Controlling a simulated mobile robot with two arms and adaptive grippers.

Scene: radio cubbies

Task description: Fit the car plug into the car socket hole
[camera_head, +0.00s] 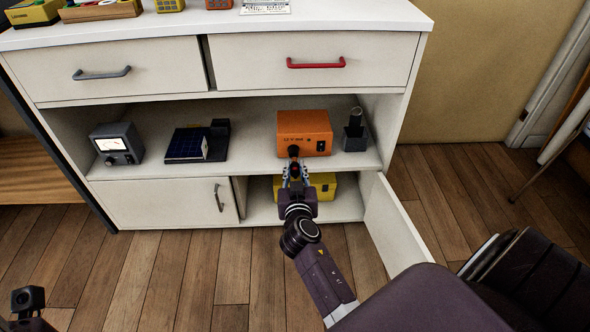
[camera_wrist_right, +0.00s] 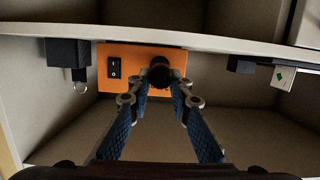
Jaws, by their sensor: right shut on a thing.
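The orange box (camera_head: 304,124) stands on the open middle shelf, with a black switch on its front. It also shows in the wrist view (camera_wrist_right: 131,56). My right gripper (camera_head: 295,172) is in front of the lower left of that front and is shut on the car plug (camera_head: 293,151). The plug's black round end also shows in the wrist view (camera_wrist_right: 160,73), between the blue-padded fingers (camera_wrist_right: 160,92). The plug overlaps the box front. The socket hole is not visible, and I cannot tell whether the plug is in it.
A dark holder (camera_head: 355,142) stands right of the orange box. A solar panel (camera_head: 187,145) and a meter (camera_head: 117,144) are to the left. A yellow box (camera_head: 320,186) sits below, behind my gripper. The lower right door (camera_head: 392,225) hangs open.

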